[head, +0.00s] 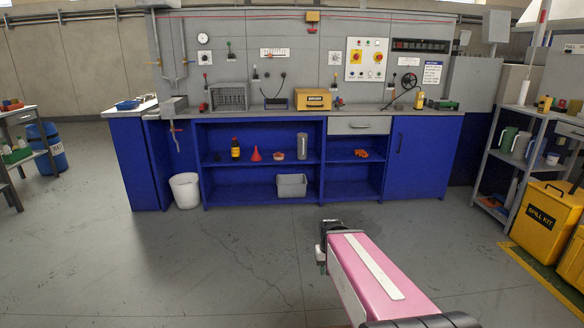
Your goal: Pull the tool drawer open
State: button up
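The tool drawer (344,126) is a grey front under the worktop of the blue workbench, right of centre in the head view. It looks shut, level with the bench front. A small handle (359,126) sits in the middle of it. My gripper (321,256) is low in the view, at the end of my pink arm, well in front of the bench and apart from the drawer. It is small and dark, and I cannot see whether its fingers are open.
Open shelves (260,170) hold a grey bin (292,186) and small items. A blue cupboard door (425,157) is right of the drawer. A white bucket (185,190) stands at left; a yellow spill kit (545,220) at right. The floor before the bench is clear.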

aim_at(363, 124)
jog(key=i, duration=1.75)
